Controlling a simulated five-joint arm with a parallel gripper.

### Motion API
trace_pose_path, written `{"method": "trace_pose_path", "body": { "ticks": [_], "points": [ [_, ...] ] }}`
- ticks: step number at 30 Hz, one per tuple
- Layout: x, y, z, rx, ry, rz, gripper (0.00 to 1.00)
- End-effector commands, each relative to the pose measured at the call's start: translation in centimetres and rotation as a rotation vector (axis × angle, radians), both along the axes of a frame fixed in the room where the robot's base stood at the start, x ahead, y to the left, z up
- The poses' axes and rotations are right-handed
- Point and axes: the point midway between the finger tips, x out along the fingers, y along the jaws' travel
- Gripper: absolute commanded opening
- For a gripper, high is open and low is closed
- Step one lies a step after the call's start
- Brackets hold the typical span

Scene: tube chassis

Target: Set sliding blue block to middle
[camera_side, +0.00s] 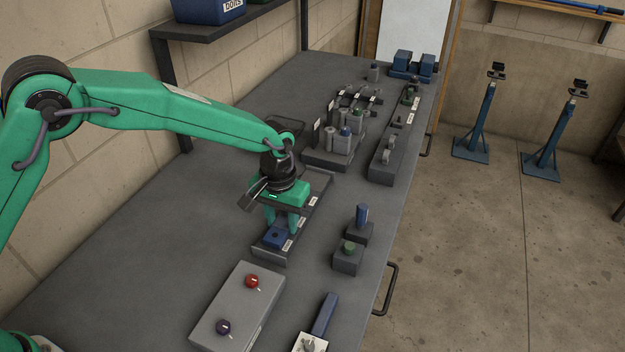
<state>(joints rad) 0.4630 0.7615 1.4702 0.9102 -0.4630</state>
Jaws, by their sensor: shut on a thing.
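The sliding blue block (277,236) sits on a long dark rail (268,252) with several white labels along its right side. The block is toward the rail's near end. My green gripper (281,222) reaches down from above with its fingers around the block and is shut on it. The gripper and wrist hide part of the block and the rail's middle. Part of the rail shows beyond the gripper toward the far end.
A grey box with a red knob (252,281) and a purple knob (223,327) stands in front. Small blocks with a blue handle (361,215) and a green button (349,247) are to the right. Several fixtures stand farther back. The table's left side is clear.

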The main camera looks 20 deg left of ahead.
Motion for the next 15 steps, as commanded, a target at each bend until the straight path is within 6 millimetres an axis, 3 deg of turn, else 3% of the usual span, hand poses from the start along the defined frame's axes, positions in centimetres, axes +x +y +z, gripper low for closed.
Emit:
{"method": "trace_pose_path", "body": {
  "ticks": [15],
  "points": [
    [4.7, -0.1, 0.0, -0.001, -0.003, 0.001, 0.00]
  ]
}}
